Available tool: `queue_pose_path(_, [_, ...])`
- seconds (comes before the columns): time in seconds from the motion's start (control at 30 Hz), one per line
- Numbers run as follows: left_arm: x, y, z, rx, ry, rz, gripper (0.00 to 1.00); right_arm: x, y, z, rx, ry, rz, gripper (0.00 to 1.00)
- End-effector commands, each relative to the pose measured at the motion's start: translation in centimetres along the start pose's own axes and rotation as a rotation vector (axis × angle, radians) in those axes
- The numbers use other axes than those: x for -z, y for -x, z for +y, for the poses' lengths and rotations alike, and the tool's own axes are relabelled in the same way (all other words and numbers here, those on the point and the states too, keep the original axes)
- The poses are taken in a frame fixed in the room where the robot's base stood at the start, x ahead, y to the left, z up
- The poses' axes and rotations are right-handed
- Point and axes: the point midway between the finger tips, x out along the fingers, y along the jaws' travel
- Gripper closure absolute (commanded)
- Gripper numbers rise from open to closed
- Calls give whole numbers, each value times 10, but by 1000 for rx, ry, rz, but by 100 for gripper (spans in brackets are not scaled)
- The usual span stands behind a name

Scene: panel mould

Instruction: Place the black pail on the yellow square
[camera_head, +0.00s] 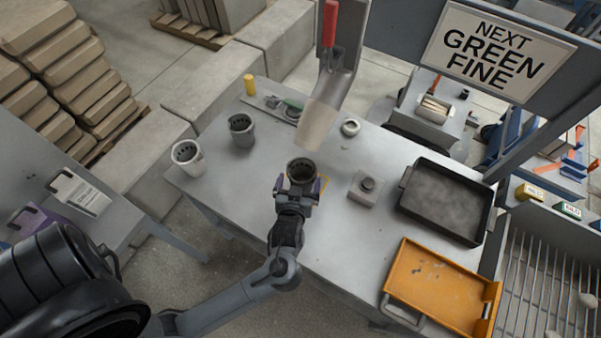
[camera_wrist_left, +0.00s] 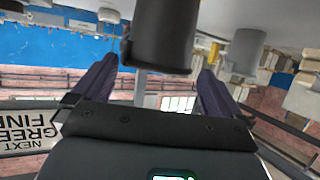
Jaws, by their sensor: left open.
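The black pail (camera_head: 302,164) stands upright at the near middle of the grey table, below the spout. A yellow outlined square (camera_head: 323,184) shows at its right; the pail and gripper cover the rest, so I cannot tell how much of the pail lies within it. My left gripper (camera_head: 299,184) is open at the pail's near side, with its purple fingers towards either side of it. In the left wrist view, which is upside down, the pail (camera_wrist_left: 165,35) shows between and beyond the open fingers (camera_wrist_left: 155,85). My right gripper is not in view.
A grey pail (camera_head: 241,134) and a white pail (camera_head: 187,160) stand at the table's left. A metal spout (camera_head: 320,115) hangs above the middle. A button box (camera_head: 365,188), a black tray (camera_head: 446,200) and an orange tray (camera_head: 440,290) lie to the right.

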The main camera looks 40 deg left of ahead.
Motion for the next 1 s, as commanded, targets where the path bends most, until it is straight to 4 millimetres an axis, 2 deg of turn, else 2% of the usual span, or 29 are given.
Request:
queue_pose_path(0.1, [0,23,0,0,3,-2,0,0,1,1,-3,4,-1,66])
queue_pose_path(0.3, [0,51,0,0,2,-2,0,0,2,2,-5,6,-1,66])
queue_pose_path(0.57, [-2,62,6,-86,1,-60,0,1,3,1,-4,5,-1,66])
queue_pose_path(0.67, [-6,63,15,-198,-14,-145,0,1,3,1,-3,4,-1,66])
queue_pose_path(0.8, [-16,78,24,-379,-98,-320,0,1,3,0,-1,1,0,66])
queue_pose_path(0.93, [-28,103,16,-494,-240,-497,0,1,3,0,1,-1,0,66])
queue_pose_path(1.0, [-35,118,5,-524,-327,-583,0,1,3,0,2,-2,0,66])
